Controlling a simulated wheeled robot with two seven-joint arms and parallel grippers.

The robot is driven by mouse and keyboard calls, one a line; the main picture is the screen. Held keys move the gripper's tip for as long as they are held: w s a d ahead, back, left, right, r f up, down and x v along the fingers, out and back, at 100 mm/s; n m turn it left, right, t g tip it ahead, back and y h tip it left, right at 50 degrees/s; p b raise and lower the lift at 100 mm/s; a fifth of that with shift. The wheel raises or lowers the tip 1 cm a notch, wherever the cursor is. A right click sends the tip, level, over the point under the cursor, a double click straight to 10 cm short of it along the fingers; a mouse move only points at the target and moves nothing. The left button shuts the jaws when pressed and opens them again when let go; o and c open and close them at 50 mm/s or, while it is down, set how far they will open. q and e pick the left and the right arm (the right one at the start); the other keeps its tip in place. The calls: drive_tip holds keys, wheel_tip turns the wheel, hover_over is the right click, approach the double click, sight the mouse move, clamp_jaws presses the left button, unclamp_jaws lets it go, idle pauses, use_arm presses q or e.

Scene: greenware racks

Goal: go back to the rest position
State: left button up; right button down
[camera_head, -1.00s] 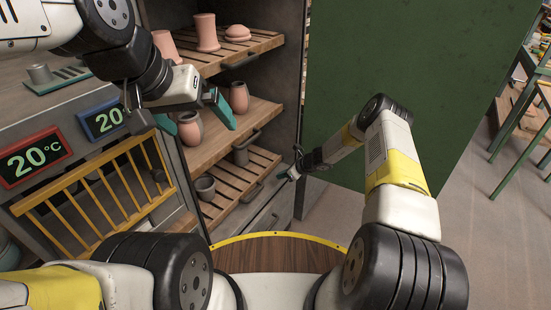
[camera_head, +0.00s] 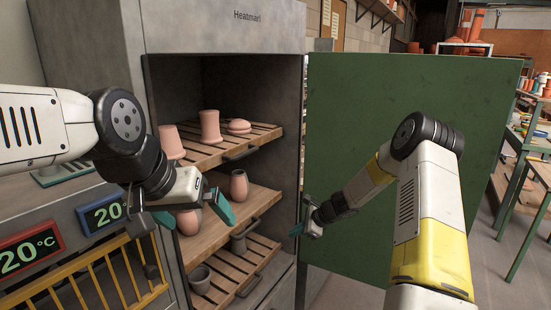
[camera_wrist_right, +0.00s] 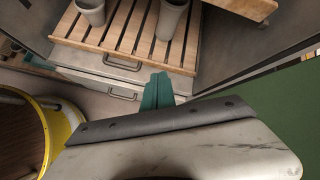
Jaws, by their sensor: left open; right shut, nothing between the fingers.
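My left gripper (camera_head: 195,212) is open, its teal fingers apart, in front of the middle rack shelf at the left. A pink clay pot (camera_head: 188,221) shows partly behind its fingers. I cannot tell whether they touch. My right gripper (camera_head: 302,230) is shut and empty, near the right edge of the cabinet opening and the green door. In the right wrist view its teal fingertips (camera_wrist_right: 157,91) are together, above a drawer front below the lowest rack.
The cabinet holds slatted wooden shelves (camera_head: 257,210) with clay pots, including a vase (camera_head: 239,186) and a grey cup (camera_head: 200,279). The green door (camera_head: 400,95) stands open at the right. A yellow rack (camera_head: 95,287) and temperature displays (camera_head: 30,250) are at the lower left.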

drive_tip(key=s+r+n+h, duration=0.1)
drive_tip(key=s+r+n, duration=0.5)
drive_tip(key=r, duration=0.6)
drive_tip(key=s+r+n+h, duration=0.1)
drive_tip(key=s+r+n, duration=0.4)
drive_tip(key=s+r, duration=0.5)
drive_tip(key=s+d+r+n+h, duration=0.1)
drive_tip(key=s+d+r+n, duration=0.1)
drive_tip(key=s, duration=0.5)
drive_tip(key=s+d+r+n+t+h, duration=0.1)
drive_tip(key=s+d+r+n, duration=0.1)
drive_tip(key=s+r, duration=0.3)
drive_tip(key=s+d+r+n+h, duration=0.1)
drive_tip(key=s+d+r+n, duration=0.1)
drive_tip(key=s, duration=0.7)
drive_tip(key=r+n, duration=0.1)
drive_tip(key=n, duration=0.1)
drive_tip(key=shift+d+r+n+t, duration=0.3)
drive_tip(key=shift+d, duration=0.1)
drive_tip(key=shift+s, duration=0.1)
